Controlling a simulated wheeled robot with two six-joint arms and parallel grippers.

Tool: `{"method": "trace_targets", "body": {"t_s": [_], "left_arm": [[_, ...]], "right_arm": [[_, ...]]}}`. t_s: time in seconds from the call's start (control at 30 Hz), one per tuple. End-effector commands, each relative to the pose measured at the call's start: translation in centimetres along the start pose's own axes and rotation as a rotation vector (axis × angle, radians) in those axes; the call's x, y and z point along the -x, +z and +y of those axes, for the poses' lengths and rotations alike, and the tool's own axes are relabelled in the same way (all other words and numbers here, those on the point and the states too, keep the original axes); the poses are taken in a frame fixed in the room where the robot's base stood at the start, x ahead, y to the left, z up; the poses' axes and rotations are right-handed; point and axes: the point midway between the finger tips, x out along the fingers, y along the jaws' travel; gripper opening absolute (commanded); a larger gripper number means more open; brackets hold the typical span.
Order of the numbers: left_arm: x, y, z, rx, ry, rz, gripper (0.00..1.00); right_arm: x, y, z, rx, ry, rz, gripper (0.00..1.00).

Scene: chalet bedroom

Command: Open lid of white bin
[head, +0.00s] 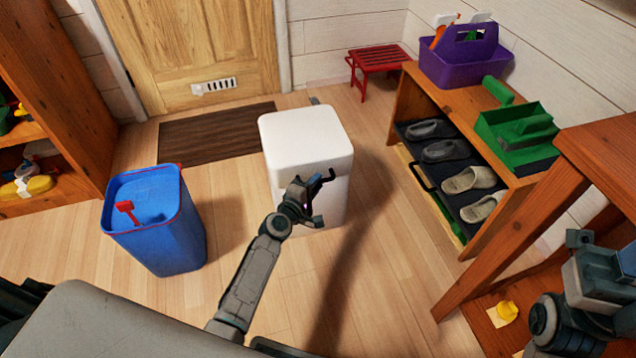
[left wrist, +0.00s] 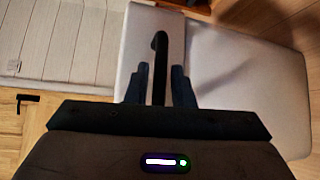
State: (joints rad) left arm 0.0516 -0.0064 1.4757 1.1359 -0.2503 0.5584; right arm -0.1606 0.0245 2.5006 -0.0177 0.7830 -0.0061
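The white bin (head: 305,135) stands upright on the floor in the middle of the head view, its flat lid (head: 303,125) down. My left gripper (head: 318,188) is in front of the bin's upper front face, overlapping it in the picture; I cannot tell whether it touches. In the left wrist view the fingers (left wrist: 159,88) stand apart, with a thin black hook-ended bar between them and pale bin surfaces (left wrist: 250,80) beyond. My right gripper (head: 600,265) is at the right edge, partly cut off, far from the bin; its fingers are unclear.
A blue bin (head: 165,235) with a red handle stands left of the white bin. A dark mat (head: 215,135) lies before the door behind. At right are a shoe rack (head: 460,100) and a wooden table (head: 600,150). Floor between the bins is clear.

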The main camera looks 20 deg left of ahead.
Motion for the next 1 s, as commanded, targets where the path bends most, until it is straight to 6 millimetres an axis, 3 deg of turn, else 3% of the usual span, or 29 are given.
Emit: {"method": "trace_targets", "body": {"t_s": [0.13, 0.47, 0.57, 0.6, 1.0], "left_arm": [[-1.31, 0.01, -0.07, 0.000, 0.000, 0.000, 0.22], [-1.59, 0.01, -0.01, 0.000, 0.000, 0.000, 0.22], [-1.58, 0.01, -0.02, 0.000, 0.000, 0.000, 0.02], [-1.58, 0.01, -0.02, 0.000, -0.001, 0.000, 0.00], [-1.54, 0.02, 0.22, 0.003, -0.004, 0.000, 0.00]], "right_arm": [[0.23, 0.02, -0.01, 0.003, 0.004, 0.003, 0.36], [0.13, 0.00, 0.00, 0.004, 0.007, 0.005, 0.36], [0.14, 0.00, 0.00, 0.004, 0.007, 0.005, 0.36], [0.14, 0.00, 0.00, 0.004, 0.006, 0.005, 0.36], [-0.17, -0.02, 0.02, 0.002, 0.005, 0.004, 0.36]]}}
